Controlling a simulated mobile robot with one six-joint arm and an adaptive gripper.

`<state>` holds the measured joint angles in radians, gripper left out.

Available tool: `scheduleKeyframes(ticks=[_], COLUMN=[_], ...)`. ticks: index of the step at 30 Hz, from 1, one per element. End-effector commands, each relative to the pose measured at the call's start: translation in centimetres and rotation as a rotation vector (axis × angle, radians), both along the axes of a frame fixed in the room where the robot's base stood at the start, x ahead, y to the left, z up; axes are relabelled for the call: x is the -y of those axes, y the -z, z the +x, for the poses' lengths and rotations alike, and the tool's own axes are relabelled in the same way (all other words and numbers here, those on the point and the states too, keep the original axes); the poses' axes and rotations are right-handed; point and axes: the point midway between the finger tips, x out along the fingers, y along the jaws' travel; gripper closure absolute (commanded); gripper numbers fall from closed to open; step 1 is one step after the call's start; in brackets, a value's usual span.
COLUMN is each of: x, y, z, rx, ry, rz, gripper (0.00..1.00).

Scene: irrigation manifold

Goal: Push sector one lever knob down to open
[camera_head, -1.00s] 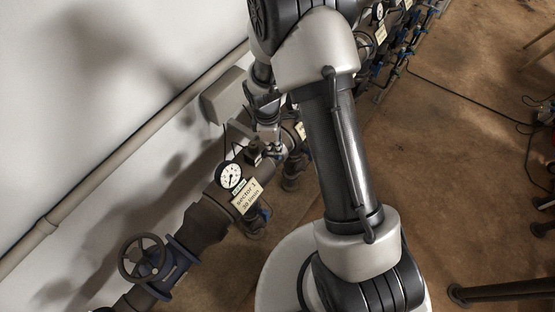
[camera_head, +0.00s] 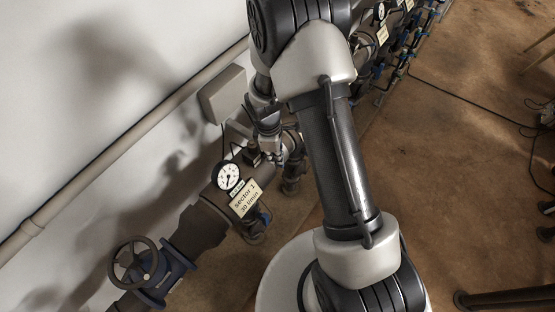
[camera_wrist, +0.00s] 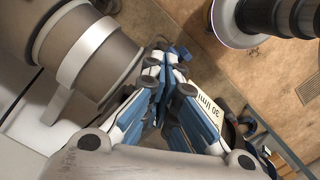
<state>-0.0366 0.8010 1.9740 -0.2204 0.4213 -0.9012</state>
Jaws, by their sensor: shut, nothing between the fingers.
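The sector 1 label (camera_head: 245,199), cream with dark print, hangs on the dark pipe beside a round white gauge (camera_head: 226,176). A small blue part (camera_head: 264,216) shows just below the label; I cannot tell whether it is the lever knob. My gripper (camera_head: 269,148) points down at the pipe, above and right of the gauge and partly screened by my arm. In the wrist view my gripper (camera_wrist: 164,66) is shut and empty, with blue and white fingers. The label (camera_wrist: 208,104) shows right of them. A small blue piece (camera_wrist: 184,53) lies by the fingertips; contact is unclear.
A blue valve with a dark handwheel (camera_head: 138,262) sits on the pipe at lower left. A grey wall box (camera_head: 223,93) and a long wall pipe (camera_head: 120,148) are behind. More manifold valves (camera_head: 397,55) run to the upper right. The brown floor at right has cables.

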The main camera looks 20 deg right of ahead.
Motion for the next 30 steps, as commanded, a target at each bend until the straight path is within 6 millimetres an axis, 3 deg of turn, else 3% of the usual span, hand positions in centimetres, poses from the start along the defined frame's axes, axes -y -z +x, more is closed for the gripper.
scheduleKeyframes(ticks=[1, 4, 11, 20, 30], x=[0.0, 0.0, -0.1, -2.8, -2.8], y=[0.9, 1.3, 1.0, 0.0, -0.3], z=[0.0, 0.0, 0.1, 1.3, 1.3], rx=[0.0, 0.0, 0.001, 0.001, 0.002], ry=[0.0, 0.0, 0.0, -0.001, 0.001], rz=[0.0, 0.0, 0.0, 0.001, 0.0], gripper=[1.0, 1.0, 1.0, 1.0, 1.0])
